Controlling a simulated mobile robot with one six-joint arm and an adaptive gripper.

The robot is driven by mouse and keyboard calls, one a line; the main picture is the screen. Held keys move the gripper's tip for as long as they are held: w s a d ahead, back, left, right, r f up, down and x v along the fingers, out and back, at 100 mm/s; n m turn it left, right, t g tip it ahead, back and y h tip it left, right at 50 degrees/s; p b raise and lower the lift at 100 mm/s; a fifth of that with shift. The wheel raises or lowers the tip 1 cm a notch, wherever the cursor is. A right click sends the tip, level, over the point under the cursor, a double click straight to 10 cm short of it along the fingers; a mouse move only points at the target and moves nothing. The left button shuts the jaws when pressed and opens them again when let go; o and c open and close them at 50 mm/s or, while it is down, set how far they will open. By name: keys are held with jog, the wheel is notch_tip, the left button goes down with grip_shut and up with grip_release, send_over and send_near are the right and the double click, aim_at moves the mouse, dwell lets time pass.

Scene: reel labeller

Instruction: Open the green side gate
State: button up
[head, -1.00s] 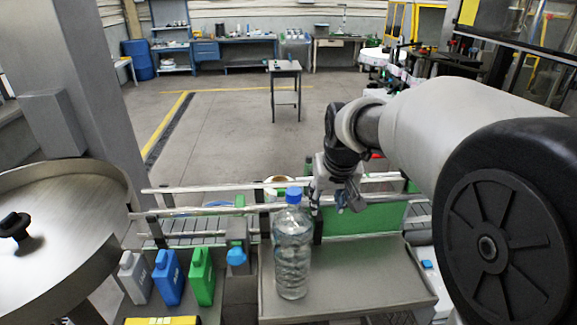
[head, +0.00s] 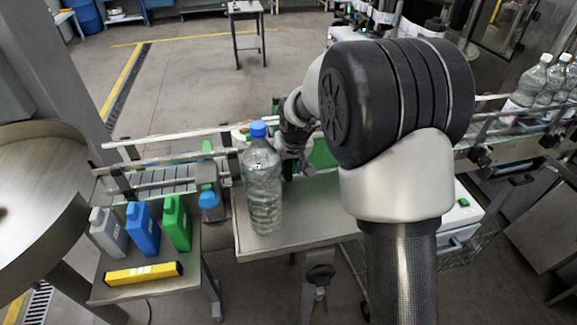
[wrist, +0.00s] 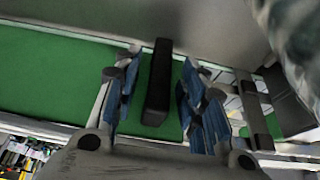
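The green side gate (head: 322,155) stands at the rear edge of the grey table, mostly hidden behind my arm in the head view. In the wrist view it is a wide green panel (wrist: 50,75) with a black bar handle (wrist: 158,85). My gripper (wrist: 160,90) is open, with its blue-padded fingers on either side of the handle and a gap showing on both sides. In the head view my gripper (head: 303,160) is at the gate, just right of the bottle, and its fingers are hard to make out. The gate looks closed, in line with the rail.
A clear bottle with a blue cap (head: 263,185) stands on the grey table (head: 300,215), close left of my gripper; its blurred side fills the wrist view's upper right corner. Conveyor rails (head: 165,135) run behind. Small grey, blue and green jugs (head: 176,222) stand at left.

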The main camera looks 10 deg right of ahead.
jog(key=shift+w+f, duration=0.15)
jog(key=shift+f, duration=0.15)
jog(key=shift+c, duration=0.3)
grip_shut()
dwell(0.3)
